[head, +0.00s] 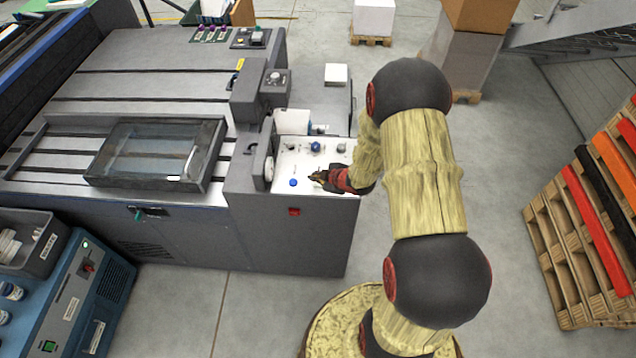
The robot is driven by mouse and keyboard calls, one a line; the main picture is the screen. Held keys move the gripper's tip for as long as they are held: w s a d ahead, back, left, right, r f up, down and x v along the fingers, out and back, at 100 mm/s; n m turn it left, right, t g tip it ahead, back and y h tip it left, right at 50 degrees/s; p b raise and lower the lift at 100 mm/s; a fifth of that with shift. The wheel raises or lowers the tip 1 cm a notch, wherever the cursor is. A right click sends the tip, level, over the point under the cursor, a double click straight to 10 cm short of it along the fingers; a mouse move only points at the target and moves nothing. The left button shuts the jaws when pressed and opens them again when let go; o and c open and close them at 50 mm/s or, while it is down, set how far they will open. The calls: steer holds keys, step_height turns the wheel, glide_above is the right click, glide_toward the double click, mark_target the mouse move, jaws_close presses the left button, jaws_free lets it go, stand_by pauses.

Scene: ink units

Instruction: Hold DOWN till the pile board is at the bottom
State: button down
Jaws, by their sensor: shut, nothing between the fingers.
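A white control panel (290,185) with several small buttons and knobs tops the near right end of the grey machine. A blue button (293,183) shows at the panel's lower left, and a dark blue knob (315,146) stands at its back. My gripper (314,177) is shut and empty over the panel's middle, to the right of the blue button. The fingertips point left. I cannot tell whether they touch the panel, and they may hide a button below them. The button labels are too small to read. I cannot pick out the pile board.
A red switch (294,212) sits on the machine's front face below the panel. A glass-topped tray (155,150) lies on the grey bed at left. A blue cabinet (75,290) stands front left. Wooden pallets (570,240) stand at right.

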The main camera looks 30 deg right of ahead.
mark_target(317, 184)
steer(key=shift+f+b, duration=0.35)
steer(key=shift+f, duration=0.05)
steer(key=shift+f+b, duration=0.35)
steer(key=shift+f, duration=0.1)
stand_by(1.9)
steer(key=shift+r, duration=0.15)
steer(key=shift+r+p, duration=0.6)
steer(key=shift+r, duration=0.15)
steer(key=shift+r+p, duration=1.95)
steer(key=shift+r, duration=0.6)
